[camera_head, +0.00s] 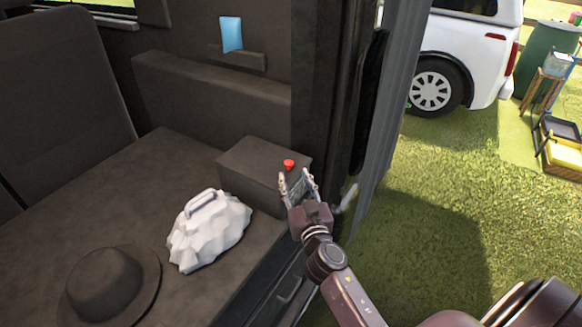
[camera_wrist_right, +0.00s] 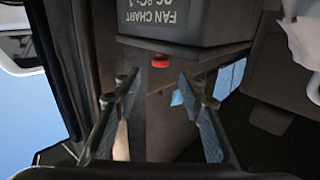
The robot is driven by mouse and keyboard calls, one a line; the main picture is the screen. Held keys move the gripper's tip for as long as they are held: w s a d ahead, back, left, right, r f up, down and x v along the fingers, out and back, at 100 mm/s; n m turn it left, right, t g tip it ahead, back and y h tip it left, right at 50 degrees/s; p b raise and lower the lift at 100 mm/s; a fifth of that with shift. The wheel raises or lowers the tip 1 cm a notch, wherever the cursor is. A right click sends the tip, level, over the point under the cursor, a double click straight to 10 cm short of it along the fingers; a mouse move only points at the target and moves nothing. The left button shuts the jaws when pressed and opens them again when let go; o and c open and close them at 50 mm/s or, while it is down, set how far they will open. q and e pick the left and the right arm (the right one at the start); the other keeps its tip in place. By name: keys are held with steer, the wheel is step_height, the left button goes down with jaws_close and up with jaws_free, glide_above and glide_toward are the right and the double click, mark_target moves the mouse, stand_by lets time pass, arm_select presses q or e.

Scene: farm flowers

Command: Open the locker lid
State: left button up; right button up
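The locker (camera_head: 250,168) is a dark box at the right end of the bench inside the vehicle, and its lid looks shut. A small red knob (camera_head: 289,164) shows at its right side. My right gripper (camera_head: 297,176) is open just in front of the knob, fingers pointing toward it. In the right wrist view the red knob (camera_wrist_right: 160,61) sits just beyond and between the spread fingertips (camera_wrist_right: 158,76), apart from them. The locker (camera_wrist_right: 190,22) shows there with upside-down white lettering. Nothing is between the fingers. My left gripper is not in view.
A white crumpled bag (camera_head: 208,232) with a grey handle and a dark hat (camera_head: 110,285) lie on the bench left of the locker. A dark door frame (camera_head: 340,90) stands close right of the gripper. Grass (camera_head: 430,220) lies open outside, with a white car (camera_head: 470,50) beyond.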

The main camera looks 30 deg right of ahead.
mark_target(290, 166)
steer(key=shift+x, duration=2.8)
steer(key=shift+f, duration=0.1)
steer(key=shift+c, duration=0.4)
jaws_close()
